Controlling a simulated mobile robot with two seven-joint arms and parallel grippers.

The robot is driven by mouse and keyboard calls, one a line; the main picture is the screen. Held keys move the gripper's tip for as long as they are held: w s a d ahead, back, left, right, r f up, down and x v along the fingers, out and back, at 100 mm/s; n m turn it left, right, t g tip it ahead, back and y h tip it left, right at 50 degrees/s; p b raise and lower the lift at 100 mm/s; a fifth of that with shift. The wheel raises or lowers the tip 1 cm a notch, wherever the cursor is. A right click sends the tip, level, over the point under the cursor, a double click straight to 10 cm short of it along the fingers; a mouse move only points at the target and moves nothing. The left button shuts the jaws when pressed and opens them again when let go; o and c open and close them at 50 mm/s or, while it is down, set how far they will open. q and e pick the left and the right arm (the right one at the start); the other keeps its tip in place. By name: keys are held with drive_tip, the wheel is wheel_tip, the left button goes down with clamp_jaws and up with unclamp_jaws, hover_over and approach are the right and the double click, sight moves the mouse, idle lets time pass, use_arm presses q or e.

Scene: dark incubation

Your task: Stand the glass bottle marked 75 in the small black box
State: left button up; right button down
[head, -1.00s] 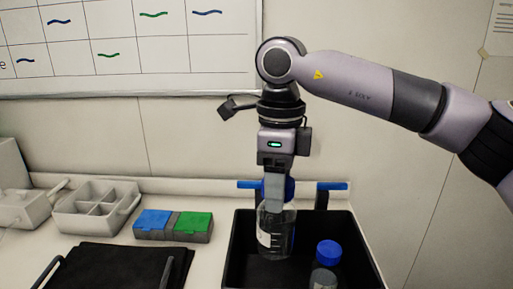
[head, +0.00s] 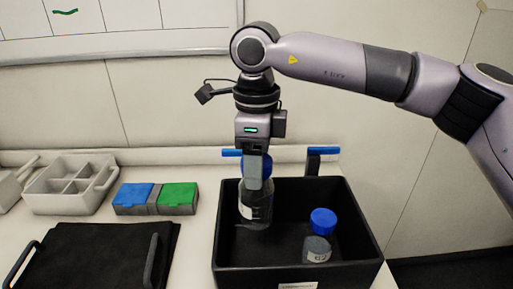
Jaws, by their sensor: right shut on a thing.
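My right gripper (head: 258,180) points down and is shut on a clear glass bottle (head: 256,210) with a blue cap, held upright near the cap. The bottle's white label is partly turned away and I cannot read it. Its lower part shows against the inside of the black box (head: 300,276), near the back left corner. I cannot tell whether it touches the box floor. A second blue-capped bottle (head: 317,245) stands in the box at the right; its label seems to read 62. My left gripper is not in view.
Left of the box are a blue and green lidded case (head: 156,209), a grey compartment tray (head: 48,205) and a flat black tray (head: 95,265) with handles. Two blue-topped parts (head: 322,151) rise at the box's back. The box's front middle and left look empty.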

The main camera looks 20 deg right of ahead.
wheel_tip(320, 180, down, 11)
drive_tip(key=b, duration=0.8)
drive_tip(key=shift+f, duration=0.2)
drive_tip(key=shift+f+b, duration=0.4)
drive_tip(key=shift+f, duration=0.35)
drive_tip(key=shift+f+b, duration=0.95)
drive_tip(key=shift+f, duration=0.05)
drive_tip(key=shift+c, duration=1.4)
unclamp_jaws()
